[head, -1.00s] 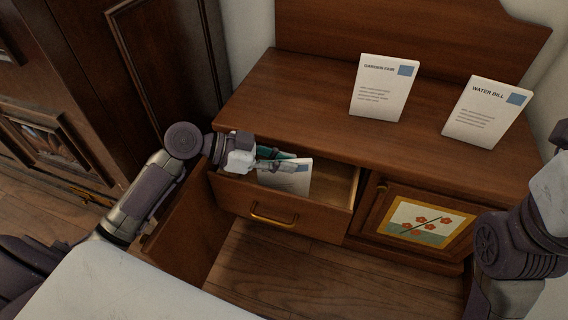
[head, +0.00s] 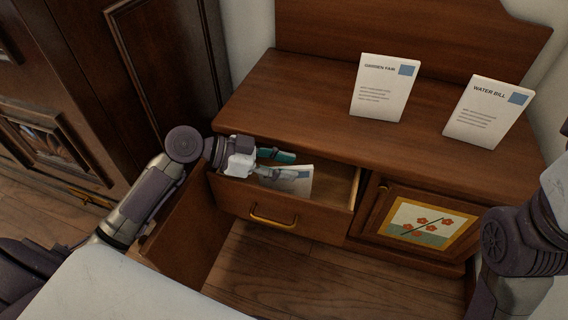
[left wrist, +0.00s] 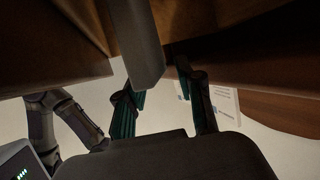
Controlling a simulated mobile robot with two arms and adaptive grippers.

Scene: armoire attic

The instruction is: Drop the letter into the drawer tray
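The letter (head: 301,187), a pale card, is in the open drawer (head: 283,208) of the wooden desk. It leans inside the drawer tray, with its lower edge at or behind the drawer front. My left gripper (head: 278,164) is at the drawer's left part, just above the letter. Its fingers are spread apart, one over the letter's upper part and one farther back. The left wrist view also shows the left gripper's fingers (left wrist: 164,103) wide apart with nothing between them. My right arm shows at the right edge, but its gripper is out of frame.
Two upright cards stand on the desk top: "Garden Fair" (head: 384,88) and "Water Bill" (head: 488,112). A cabinet door with a flower picture (head: 428,223) is right of the drawer. A dark armoire (head: 150,70) stands at the left. The floor before the drawer is clear.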

